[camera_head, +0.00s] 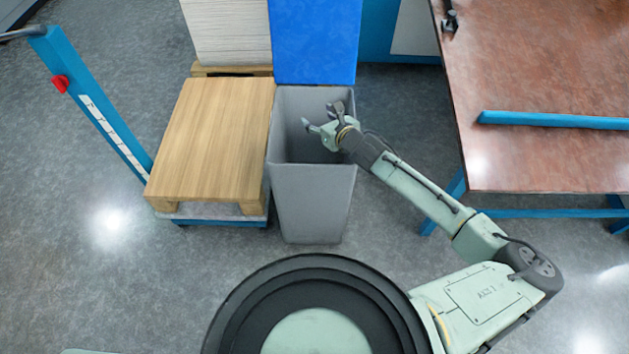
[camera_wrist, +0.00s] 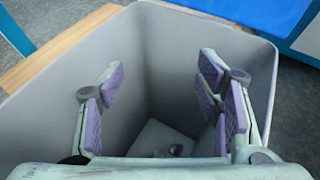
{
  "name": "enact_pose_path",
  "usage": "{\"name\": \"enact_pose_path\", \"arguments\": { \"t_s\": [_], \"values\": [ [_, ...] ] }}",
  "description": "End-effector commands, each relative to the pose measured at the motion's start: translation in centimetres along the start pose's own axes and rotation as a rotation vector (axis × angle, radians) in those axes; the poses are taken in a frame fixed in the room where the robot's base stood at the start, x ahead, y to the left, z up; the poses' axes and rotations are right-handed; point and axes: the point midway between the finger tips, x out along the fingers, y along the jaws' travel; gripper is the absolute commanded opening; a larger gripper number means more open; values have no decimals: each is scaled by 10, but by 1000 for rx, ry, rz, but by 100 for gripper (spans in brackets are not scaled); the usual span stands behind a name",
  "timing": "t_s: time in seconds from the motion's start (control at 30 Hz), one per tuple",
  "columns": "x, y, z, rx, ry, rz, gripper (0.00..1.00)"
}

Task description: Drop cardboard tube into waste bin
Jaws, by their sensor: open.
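The grey waste bin (camera_head: 312,205) stands upright on the floor with its top open. My gripper (camera_head: 319,116) is over the bin's mouth, with its fingers spread apart. In the wrist view my gripper (camera_wrist: 160,85) points down into the bin (camera_wrist: 60,98), and nothing shows between the finger pads. A small dark shape lies low in the bin, partly hidden by my gripper's body; I cannot tell what it is. No cardboard tube can be clearly made out in either view.
A wooden board on a pallet (camera_head: 215,140) stands directly left of the bin. A blue panel (camera_head: 315,40) and a white stack (camera_head: 228,30) are behind. A reddish-brown table (camera_head: 550,90) with a blue bar (camera_head: 550,120) is at right. Floor is clear at lower left.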

Motion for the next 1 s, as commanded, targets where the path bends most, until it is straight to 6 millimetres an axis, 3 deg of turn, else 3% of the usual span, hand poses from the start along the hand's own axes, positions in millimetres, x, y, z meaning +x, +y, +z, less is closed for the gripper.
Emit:
{"name": "enact_pose_path", "arguments": {
  "t_s": [0.37,0.8,1.0],
  "values": [
    [-8,-1,0,-3,0,-2,60],
    [-95,-1,0,-3,2,-2,60],
    [-116,0,0,0,1,0,60]
  ]
}}
